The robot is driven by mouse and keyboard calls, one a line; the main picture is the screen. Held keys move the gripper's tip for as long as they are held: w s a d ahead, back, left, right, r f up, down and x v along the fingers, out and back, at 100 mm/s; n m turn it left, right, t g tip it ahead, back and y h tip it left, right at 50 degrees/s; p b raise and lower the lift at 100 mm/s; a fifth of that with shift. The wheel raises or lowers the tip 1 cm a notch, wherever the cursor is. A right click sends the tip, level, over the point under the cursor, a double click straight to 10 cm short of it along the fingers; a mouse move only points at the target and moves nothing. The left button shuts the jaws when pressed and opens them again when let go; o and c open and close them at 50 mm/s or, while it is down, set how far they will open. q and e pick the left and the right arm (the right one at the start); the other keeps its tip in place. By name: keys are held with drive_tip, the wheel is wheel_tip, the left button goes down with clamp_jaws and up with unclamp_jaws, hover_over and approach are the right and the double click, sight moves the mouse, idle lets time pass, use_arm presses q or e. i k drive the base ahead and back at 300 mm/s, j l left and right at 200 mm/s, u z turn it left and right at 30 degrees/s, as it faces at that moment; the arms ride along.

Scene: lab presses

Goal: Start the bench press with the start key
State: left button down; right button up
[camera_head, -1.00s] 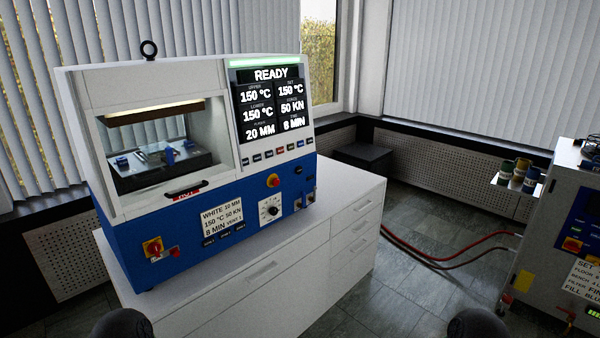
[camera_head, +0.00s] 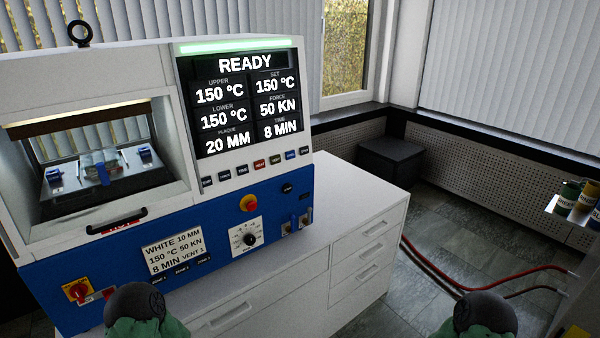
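The bench press (camera_head: 130,245) is a white and blue cabinet on a white bench, at the left and middle of the head view. Its display (camera_head: 245,100) reads READY, upper and lower 150 °C, set 150 °C, 50 KN, 8 MIN, plaque 20 MM. A green strip glows above it. A row of small keys (camera_head: 260,165) runs under the display, one of them red; their labels are too small to read surely, so I cannot tell which is the start key. The chamber window (camera_head: 95,165) shows lit plates inside. Neither gripper is in view; only parts of my arms show at the bottom.
The white drawer bench (camera_head: 340,240) extends right. Red hoses (camera_head: 480,268) cross the floor. Cans (camera_head: 570,195) stand at far right.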

sight(287, 188)
drive_tip(key=i+l+u, duration=0.2)
drive_tip(key=i+l, duration=0.8)
drive_tip(key=l, duration=0.1)
